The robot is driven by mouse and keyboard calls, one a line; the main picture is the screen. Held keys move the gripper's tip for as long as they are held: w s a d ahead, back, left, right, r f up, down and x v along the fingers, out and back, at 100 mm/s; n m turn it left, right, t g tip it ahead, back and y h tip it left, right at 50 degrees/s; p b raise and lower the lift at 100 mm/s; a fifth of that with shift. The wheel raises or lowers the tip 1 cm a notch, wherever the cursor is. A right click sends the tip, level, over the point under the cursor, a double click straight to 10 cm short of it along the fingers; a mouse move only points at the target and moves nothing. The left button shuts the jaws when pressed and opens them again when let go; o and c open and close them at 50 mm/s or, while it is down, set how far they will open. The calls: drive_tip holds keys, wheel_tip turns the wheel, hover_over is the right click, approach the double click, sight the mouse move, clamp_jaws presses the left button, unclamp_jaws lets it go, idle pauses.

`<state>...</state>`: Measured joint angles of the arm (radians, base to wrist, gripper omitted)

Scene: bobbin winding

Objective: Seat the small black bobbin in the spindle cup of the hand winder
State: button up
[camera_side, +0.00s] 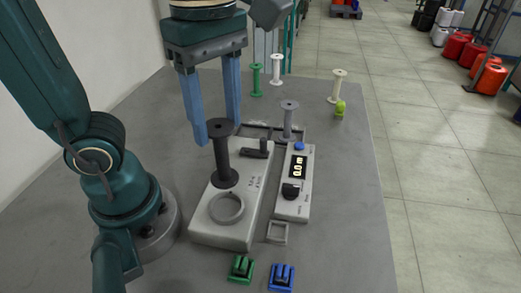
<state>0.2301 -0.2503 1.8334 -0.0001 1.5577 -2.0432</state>
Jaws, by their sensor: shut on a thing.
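The small black bobbin (222,154) is upright, its upper flange between the two blue fingertips of my gripper (219,130). My gripper is shut on it from above. The bobbin's lower flange appears over the light grey hand winder (239,226), just behind a raised round ring (227,207) on the winder's top. The ring looks like the spindle cup, and its opening shows empty. I cannot tell whether the lower flange touches the winder or hangs above it.
A meter box (294,190) reading 0.0 m stands right of the winder. A grey bobbin (289,120) stands behind it; green (256,80) and white (276,69) bobbins stand farther back. Green (241,268) and blue (282,276) clip-like pieces lie in front.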

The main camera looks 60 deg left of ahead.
drive_tip(key=shift+s+d+f, duration=0.1)
drive_tip(key=shift+s+f, duration=0.15)
drive_tip(key=shift+s, duration=0.05)
hover_over(222, 179)
drive_tip(key=shift+a+f, duration=0.15)
drive_tip(key=shift+f, duration=0.95)
drive_tip(key=shift+a+f, duration=0.1)
drive_tip(key=shift+f, duration=0.95)
drive_tip(key=shift+w+f, duration=0.1)
drive_tip(key=shift+f, duration=0.85)
drive_tip(key=o, duration=1.1)
drive_tip(key=shift+c, duration=0.2)
drive_tip(key=shift+r, duration=3.5)
